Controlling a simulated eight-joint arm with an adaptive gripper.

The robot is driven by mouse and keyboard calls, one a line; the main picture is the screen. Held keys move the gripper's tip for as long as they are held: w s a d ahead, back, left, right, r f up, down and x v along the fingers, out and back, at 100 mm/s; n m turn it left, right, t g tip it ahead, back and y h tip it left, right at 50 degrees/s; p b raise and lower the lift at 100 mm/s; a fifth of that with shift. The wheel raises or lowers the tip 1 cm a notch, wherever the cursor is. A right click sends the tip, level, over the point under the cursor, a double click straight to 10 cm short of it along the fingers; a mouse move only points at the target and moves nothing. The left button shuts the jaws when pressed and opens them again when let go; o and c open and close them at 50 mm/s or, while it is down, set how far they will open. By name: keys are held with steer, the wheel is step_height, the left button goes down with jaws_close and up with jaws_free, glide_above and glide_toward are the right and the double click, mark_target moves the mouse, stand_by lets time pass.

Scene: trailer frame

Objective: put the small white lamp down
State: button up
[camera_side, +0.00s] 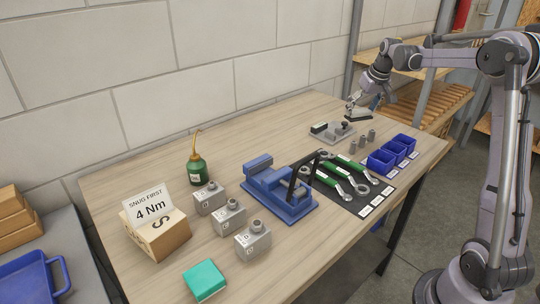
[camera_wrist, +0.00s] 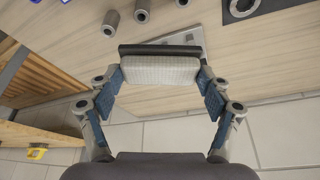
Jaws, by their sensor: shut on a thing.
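My gripper (camera_side: 358,101) is over the far right part of the workbench, with its fingers pointing down. In the wrist view my gripper (camera_wrist: 160,82) has its two blue-padded fingers on either side of a small white block-like body with a dark strip along one edge, which I take as the small white lamp (camera_wrist: 160,70). It is shut on it. In the side view the lamp (camera_side: 358,114) is small and partly hidden by the fingers. I cannot tell whether its underside touches the bench top.
A grey fixture plate (camera_side: 332,132) lies just left of the lamp. Several grey cylinders (camera_side: 363,138) stand in front. Blue bins (camera_side: 392,152), a dark tool mat (camera_side: 366,204) with wrenches, and a blue vise (camera_side: 278,192) are nearer. Wooden shelves (camera_side: 432,104) stand behind right.

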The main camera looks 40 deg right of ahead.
steer(key=w+a+f+n, duration=0.1)
steer(key=w+a+f, duration=0.1)
steer(key=w+a, duration=0.2)
steer(key=w+a+f+n+y, duration=0.1)
steer(key=w+a, duration=0.3)
steer(key=a, duration=0.4)
steer(key=w+a+f+n, duration=0.2)
steer(key=w+a+f, duration=0.1)
steer(key=a, duration=0.3)
steer(key=shift+w+a+f+n+t+y, duration=0.1)
steer(key=shift+w+a+n+t+y, duration=0.1)
steer(key=shift+w, duration=0.15)
steer(key=shift+w+a+f+n+t+y, duration=0.1)
steer(key=shift+w+t, duration=0.1)
steer(key=shift+w, duration=0.1)
steer(key=shift+w+a+f, duration=0.2)
steer(key=shift+w+f, duration=0.05)
steer(key=shift+f, duration=1.95)
steer(key=o, duration=1.1)
steer(key=shift+f, duration=0.15)
steer(key=v, duration=1.2)
steer(key=shift+r, duration=0.25)
